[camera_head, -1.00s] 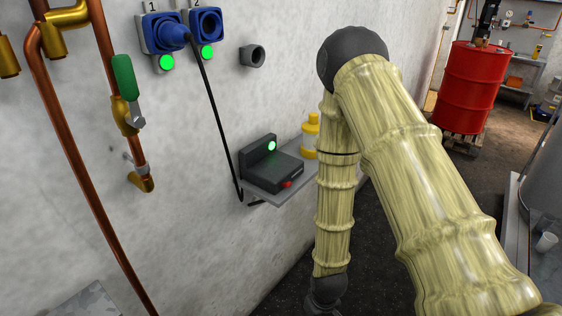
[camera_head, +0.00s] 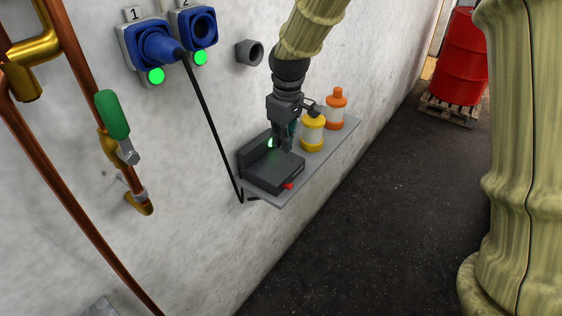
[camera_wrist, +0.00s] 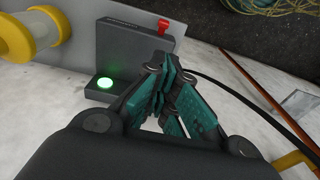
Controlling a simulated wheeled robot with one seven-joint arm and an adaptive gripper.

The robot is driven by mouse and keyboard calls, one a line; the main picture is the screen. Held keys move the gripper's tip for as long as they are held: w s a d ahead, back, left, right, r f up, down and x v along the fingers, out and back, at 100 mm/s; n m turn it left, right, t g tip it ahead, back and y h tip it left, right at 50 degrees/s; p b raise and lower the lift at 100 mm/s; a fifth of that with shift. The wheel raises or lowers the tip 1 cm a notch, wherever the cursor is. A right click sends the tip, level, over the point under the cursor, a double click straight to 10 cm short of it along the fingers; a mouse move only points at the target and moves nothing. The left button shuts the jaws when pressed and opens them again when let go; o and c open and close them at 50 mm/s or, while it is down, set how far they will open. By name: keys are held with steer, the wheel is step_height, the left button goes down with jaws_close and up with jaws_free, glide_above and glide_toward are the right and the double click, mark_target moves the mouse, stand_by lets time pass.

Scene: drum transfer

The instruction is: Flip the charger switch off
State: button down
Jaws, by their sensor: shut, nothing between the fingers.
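The charger (camera_head: 275,170) is a dark grey box with a raised back, on a shelf against the wall. Its red switch (camera_head: 288,186) sticks out at the front right corner in the head view. In the wrist view the red switch (camera_wrist: 165,26) shows at the charger's far edge, and a green light (camera_wrist: 105,83) glows on the raised back. My gripper (camera_head: 286,146) is shut and empty, over the back part of the charger. Its teal fingertips (camera_wrist: 160,65) are together in the wrist view, short of the switch. Whether they touch the charger I cannot tell.
A black cable (camera_head: 215,130) runs down from blue socket 1 (camera_head: 155,45). Pipes with a green-handled valve (camera_head: 112,115) are at left.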

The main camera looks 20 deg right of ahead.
steer(key=w, duration=0.2)
steer(key=p, duration=0.4)
glide_above(283, 183)
steer(key=w, duration=0.1)
steer(key=f, duration=0.8)
steer(key=shift+w+a+f, duration=0.1)
steer(key=shift+a+f, duration=0.05)
steer(key=shift+a, duration=0.2)
steer(key=f, duration=0.1)
steer(key=f+p, duration=0.1)
steer(key=shift+s+d+f, duration=0.35)
steer(key=shift+s, duration=0.05)
steer(key=shift+s+d+f, duration=0.2)
steer(key=shift+s+f, duration=0.05)
steer(key=shift+f, duration=0.5)
